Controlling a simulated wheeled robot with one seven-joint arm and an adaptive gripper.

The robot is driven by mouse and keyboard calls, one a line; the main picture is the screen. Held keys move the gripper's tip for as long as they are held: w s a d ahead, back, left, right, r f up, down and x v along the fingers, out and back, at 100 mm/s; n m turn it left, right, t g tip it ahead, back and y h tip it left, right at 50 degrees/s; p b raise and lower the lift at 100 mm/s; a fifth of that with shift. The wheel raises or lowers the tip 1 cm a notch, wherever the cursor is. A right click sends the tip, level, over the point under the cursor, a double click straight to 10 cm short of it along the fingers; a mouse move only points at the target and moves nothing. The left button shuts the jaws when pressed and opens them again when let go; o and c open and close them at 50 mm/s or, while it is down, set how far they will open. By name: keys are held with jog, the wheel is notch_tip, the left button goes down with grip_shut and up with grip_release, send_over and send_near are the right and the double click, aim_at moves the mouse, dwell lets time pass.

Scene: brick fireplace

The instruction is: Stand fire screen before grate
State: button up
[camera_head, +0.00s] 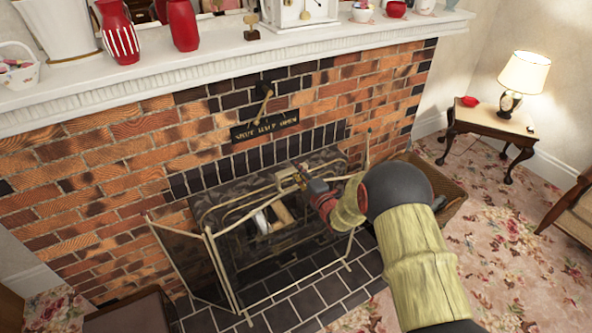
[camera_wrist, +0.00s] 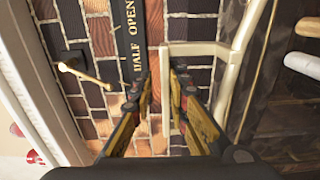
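The fire screen (camera_head: 222,268) is a folding, brass-framed screen with dark see-through panels. It stands upright on the dark tiled hearth in front of the firebox, its left panel angled. The grate's logs (camera_head: 262,221) show dimly behind it. My gripper (camera_head: 306,180) is at the screen's top rail, reaching in from the right. In the wrist view, my gripper (camera_wrist: 163,76) has its two fingers apart, on either side of a pale brass bar (camera_wrist: 165,105) of the screen. A gap shows beside the bar; firm contact cannot be seen.
A brick wall and white mantel (camera_head: 240,50) with vases and ornaments rise behind. A damper handle (camera_head: 264,101) and lettered sign (camera_head: 265,130) are above the firebox. A box (camera_head: 130,314) stands front left, a basket (camera_head: 440,185) right. Flowered carpet (camera_head: 515,225) is clear at right.

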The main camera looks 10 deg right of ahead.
jog(key=o, duration=0.3)
jog(key=shift+o, duration=0.2)
jog(key=shift+s+f, duration=0.2)
jog(key=shift+f, duration=0.2)
jog(key=v, duration=1.1)
jog(key=shift+s+r, duration=0.3)
jog(key=shift+r, duration=0.1)
jog(key=shift+d, duration=0.15)
